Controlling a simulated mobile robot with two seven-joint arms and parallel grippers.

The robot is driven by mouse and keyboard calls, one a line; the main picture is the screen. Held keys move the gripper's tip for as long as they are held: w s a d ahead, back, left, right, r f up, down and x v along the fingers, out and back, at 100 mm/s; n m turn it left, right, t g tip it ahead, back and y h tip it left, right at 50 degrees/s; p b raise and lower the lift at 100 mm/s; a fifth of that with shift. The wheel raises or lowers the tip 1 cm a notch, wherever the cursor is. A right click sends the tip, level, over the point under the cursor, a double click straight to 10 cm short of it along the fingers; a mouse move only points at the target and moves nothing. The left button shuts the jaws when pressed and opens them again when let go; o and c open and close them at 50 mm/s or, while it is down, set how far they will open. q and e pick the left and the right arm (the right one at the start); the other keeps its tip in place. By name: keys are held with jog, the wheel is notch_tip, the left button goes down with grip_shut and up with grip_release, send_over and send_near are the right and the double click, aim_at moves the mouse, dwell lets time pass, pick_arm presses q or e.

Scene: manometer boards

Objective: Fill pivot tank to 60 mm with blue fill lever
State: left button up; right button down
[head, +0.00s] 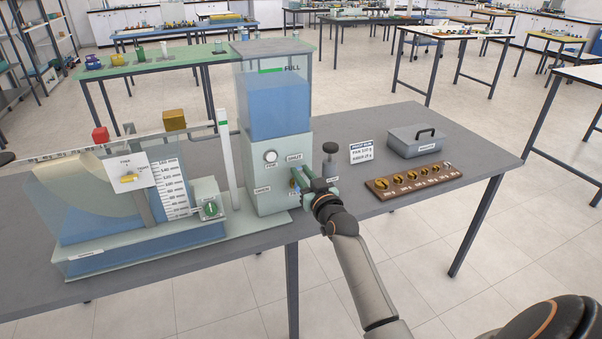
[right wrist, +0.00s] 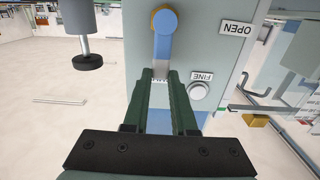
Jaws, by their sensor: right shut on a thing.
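The pivot tank (head: 100,213) is a clear box at the left of the bench, with blue water inside, a curved pale body and a white millimetre scale (head: 171,188). The exact water level is too small to read. The blue fill lever (head: 296,184) is on the front of the supply column; its round pivot and blue arm show in the right wrist view (right wrist: 163,42). My right gripper (head: 306,191) is at the lever, its green fingers (right wrist: 160,76) shut on the lever's end, partly hiding it. My left gripper is out of view.
The supply tank (head: 275,105), marked FULL, stands above the column, holding blue water. A FINE button (right wrist: 198,91) and an OPEN label (right wrist: 236,28) are near the lever. Brass weights in a wooden block (head: 415,180) and a grey box (head: 417,141) sit right.

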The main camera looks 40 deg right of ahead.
jog(key=shift+r, duration=0.1)
jog(key=c, duration=0.7)
grip_release()
jog(key=v, duration=1.2)
jog(key=shift+s, duration=0.25)
jog(key=shift+a, duration=0.1)
jog(key=s+a+f+n+g+y+p, duration=0.1)
jog(key=s+a+f+g+y+p, duration=0.1)
jog(key=s+a+f, duration=0.4)
jog(key=s+a+f+n+g+y+p, duration=0.2)
jog(key=s+a+f+g, duration=0.1)
jog(key=s+a+f, duration=0.4)
jog(key=s+a+f+n+g+y+p, duration=0.1)
jog(key=s+a+f+g+y+p, duration=0.1)
jog(key=s+a+f, duration=0.5)
jog(key=shift+s+a+f+n+g, duration=0.25)
jog(key=shift+a+f+n+g, duration=0.15)
jog(key=shift+a+f+g, duration=0.6)
